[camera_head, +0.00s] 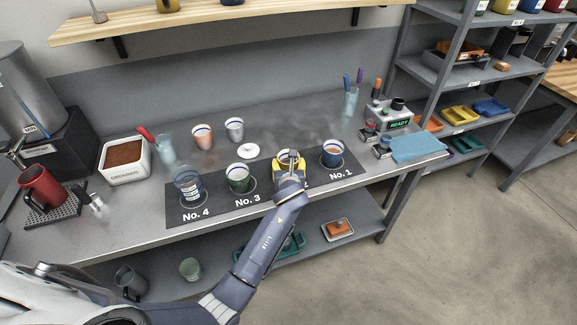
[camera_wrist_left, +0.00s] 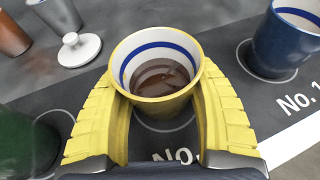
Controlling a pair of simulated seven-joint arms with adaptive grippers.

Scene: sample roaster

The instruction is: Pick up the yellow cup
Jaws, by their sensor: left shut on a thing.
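The yellow cup (camera_wrist_left: 152,108) holds a brown liquid and has a white inside with a blue band. In the left wrist view it stands upright between the yellow fingers of my left gripper (camera_wrist_left: 157,120), which is shut on it from both sides. In the head view the cup (camera_head: 290,156) is partly hidden behind my left gripper (camera_head: 289,170), over the No. 2 place on the dark mat (camera_head: 263,196). I cannot tell whether its base touches the mat. My right gripper is not in view.
Behind are a copper cup (camera_head: 202,137), a grey cup (camera_head: 235,130) and a white lid (camera_head: 249,151).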

